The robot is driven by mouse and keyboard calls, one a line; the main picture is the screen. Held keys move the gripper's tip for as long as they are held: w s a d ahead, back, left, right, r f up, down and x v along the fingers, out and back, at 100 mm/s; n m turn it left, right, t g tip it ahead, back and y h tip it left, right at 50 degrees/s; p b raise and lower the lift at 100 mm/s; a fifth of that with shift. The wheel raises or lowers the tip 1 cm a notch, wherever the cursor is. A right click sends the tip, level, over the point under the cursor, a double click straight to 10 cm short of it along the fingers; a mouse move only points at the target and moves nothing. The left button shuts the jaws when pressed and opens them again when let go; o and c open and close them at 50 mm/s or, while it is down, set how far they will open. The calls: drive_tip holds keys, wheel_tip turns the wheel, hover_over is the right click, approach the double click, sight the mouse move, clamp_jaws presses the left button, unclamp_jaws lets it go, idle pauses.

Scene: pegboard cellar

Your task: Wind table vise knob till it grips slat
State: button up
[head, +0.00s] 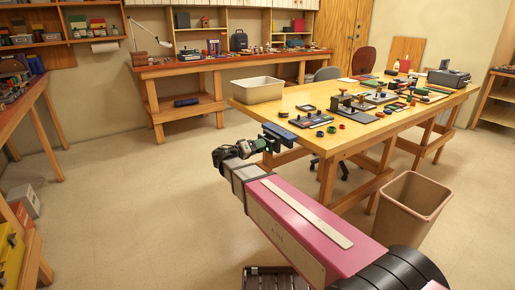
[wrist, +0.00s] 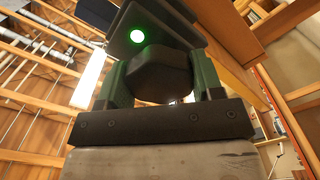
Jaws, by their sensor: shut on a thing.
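The table vise (head: 278,136) sits at the near left corner of the wooden table, partly hidden by my gripper. A dark blue bar (head: 284,132) lies across it; I cannot tell whether this is the slat or a jaw. My gripper (head: 259,145) reaches the vise from the front left. In the wrist view, my gripper's green fingers (wrist: 157,82) are shut on the sides of a dark faceted knob (wrist: 158,76). A dark vise block with a lit green lamp (wrist: 137,36) is just beyond the knob. The slat and any jaw gap cannot be made out.
The table (head: 345,130) holds a beige bin (head: 258,90), several small parts and tools. A waste bin (head: 411,205) stands on the floor right of my arm. A chair is behind the table.

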idle(0.4)
drive_tip(key=o, duration=0.9)
drive_tip(key=v, duration=1.1)
drive_tip(key=shift+d, duration=0.1)
drive_tip(key=shift+d+f, duration=0.1)
drive_tip(key=s+d+f+g+y, duration=0.3)
drive_tip(key=s+d+f+y, duration=0.1)
drive_tip(key=d+f, duration=0.3)
drive_tip(key=s+d+f+n+g+y, duration=0.1)
drive_tip(key=s+d+f+g+y, duration=0.2)
drive_tip(key=d+f+y, duration=0.3)
drive_tip(key=s+d+f+g+y, duration=0.3)
drive_tip(key=d+f, duration=0.6)
drive_tip(key=d, duration=0.6)
drive_tip(key=shift+s+f+g+y, duration=0.1)
drive_tip(key=shift+s+g+y, duration=0.3)
drive_tip(key=shift+s+y, duration=0.7)
